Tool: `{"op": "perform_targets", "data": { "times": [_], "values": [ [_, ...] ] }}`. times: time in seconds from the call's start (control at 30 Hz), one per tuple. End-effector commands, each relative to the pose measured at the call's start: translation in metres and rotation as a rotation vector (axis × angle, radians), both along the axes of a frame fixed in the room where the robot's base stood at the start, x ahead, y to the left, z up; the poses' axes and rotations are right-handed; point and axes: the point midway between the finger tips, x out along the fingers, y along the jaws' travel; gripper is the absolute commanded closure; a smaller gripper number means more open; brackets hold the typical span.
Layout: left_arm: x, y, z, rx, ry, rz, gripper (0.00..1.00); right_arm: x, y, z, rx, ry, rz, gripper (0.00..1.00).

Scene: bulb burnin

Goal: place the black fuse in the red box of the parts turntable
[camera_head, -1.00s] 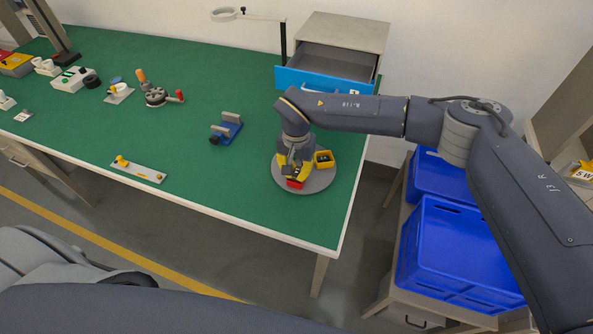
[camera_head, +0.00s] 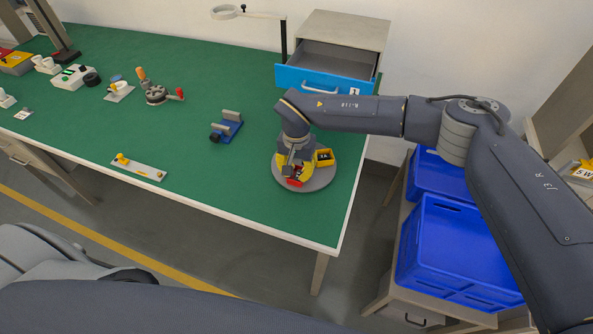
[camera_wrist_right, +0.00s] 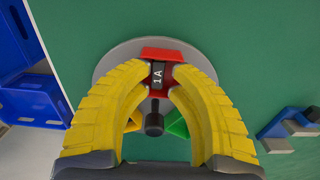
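The black fuse (camera_wrist_right: 157,75), marked 1A, is between my right gripper's yellow fingertips in the right wrist view, at the red box (camera_wrist_right: 173,55). Red shows beside the fuse, and the fingertips look slightly apart from it. The red box (camera_head: 294,183) is on the near side of the round grey parts turntable (camera_head: 322,179). My right gripper (camera_head: 293,174) points down over this box and looks open by a small gap. Its fingers partly hide the box, so whether the fuse rests on its floor is unclear. My left gripper is out of view.
The turntable also carries a yellow box (camera_head: 324,158), a green box (camera_wrist_right: 178,127) and a black central knob (camera_wrist_right: 154,121). A blue fixture (camera_head: 227,128) stands to the left. Behind is an open blue-fronted drawer (camera_head: 318,84). Blue crates (camera_head: 455,250) stand beside the table.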

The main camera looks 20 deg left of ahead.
Motion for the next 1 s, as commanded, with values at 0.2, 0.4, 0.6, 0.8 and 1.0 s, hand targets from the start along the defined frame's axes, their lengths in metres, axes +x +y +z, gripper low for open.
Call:
{"op": "perform_targets", "data": {
  "times": [0.2, 0.4, 0.6, 0.8, 1.0],
  "values": [
    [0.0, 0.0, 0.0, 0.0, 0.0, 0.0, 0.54, -0.002, -0.002, 0.005, -0.004, 0.005, 0.0, 0.66],
    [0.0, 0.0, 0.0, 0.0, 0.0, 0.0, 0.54, 0.0, -0.001, 0.039, -0.003, -0.002, 0.001, 0.66],
    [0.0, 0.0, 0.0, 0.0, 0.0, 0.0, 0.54, 0.0, -0.001, 0.076, -0.002, -0.001, 0.0, 0.66],
    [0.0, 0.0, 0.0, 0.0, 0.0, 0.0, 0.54, 0.0, -0.001, 0.107, -0.002, -0.001, 0.0, 0.66],
    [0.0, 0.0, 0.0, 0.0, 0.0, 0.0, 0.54, 0.0, 0.0, 0.125, -0.002, 0.001, 0.0, 0.66]
  ]
}}
